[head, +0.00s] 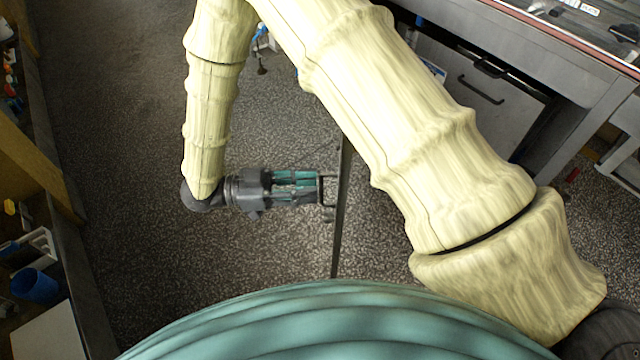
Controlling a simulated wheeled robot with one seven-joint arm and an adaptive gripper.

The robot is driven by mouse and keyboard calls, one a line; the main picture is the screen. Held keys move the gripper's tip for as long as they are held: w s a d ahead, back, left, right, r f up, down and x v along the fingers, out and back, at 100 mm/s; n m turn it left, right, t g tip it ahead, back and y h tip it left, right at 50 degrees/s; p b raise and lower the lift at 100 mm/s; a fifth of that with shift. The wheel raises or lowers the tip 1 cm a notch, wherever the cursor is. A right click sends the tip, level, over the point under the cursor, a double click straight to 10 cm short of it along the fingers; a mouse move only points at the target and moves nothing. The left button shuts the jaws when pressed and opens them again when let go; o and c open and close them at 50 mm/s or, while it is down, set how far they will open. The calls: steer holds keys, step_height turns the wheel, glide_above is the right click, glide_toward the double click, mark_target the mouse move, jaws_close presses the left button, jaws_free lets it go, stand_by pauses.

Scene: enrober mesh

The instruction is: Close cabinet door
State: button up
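A dark, thin cabinet door (339,230) stands open, seen nearly edge-on in the head view. It juts out over the floor, and its upper part passes behind my arm. My gripper (322,190) lies on its left side, pointing right, with its tips close to the door face. A small dark piece, perhaps the door's handle, shows between the tips and the door. I cannot tell whether the tips touch it, or how far apart the fingers are. The hinge side and the cabinet opening are mostly hidden by my arm.
A metal workbench (560,60) stands at the upper right, with a grey handled front (470,90) beneath it. Shelving at the left edge holds a blue cup (35,286) and a white box (38,246). The speckled floor (130,130) left of my gripper is clear.

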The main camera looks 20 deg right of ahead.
mark_target(321, 202)
steer(key=shift+x, duration=1.8)
jaws_close()
